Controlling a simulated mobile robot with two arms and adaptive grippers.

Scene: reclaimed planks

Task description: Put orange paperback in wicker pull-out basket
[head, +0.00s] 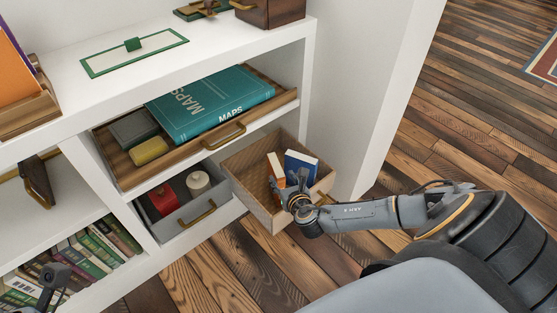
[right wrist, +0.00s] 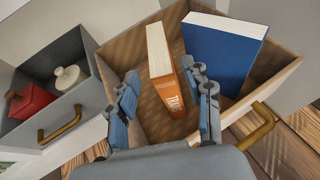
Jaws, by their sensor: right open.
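The orange paperback (head: 276,168) stands upright, with its orange spine and pale page edge showing in the right wrist view (right wrist: 171,95). It is inside the wicker pull-out basket (head: 246,182), which is pulled out of the white shelf unit; the basket also shows in the right wrist view (right wrist: 112,62). My right gripper (head: 291,190) is open over the basket's front, its fingers (right wrist: 162,82) on either side of the paperback's near end. I cannot tell whether they touch it. A dark part at the lower left (head: 55,278) seems to be my left gripper; its jaws are unclear.
A blue book (right wrist: 220,55) stands in the basket beside the paperback. A grey drawer (head: 184,208) with a red item and a white lidded pot is open to the left. Above is a wooden drawer (head: 118,168) with a teal MAPS book (head: 208,100). Floor at right is clear.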

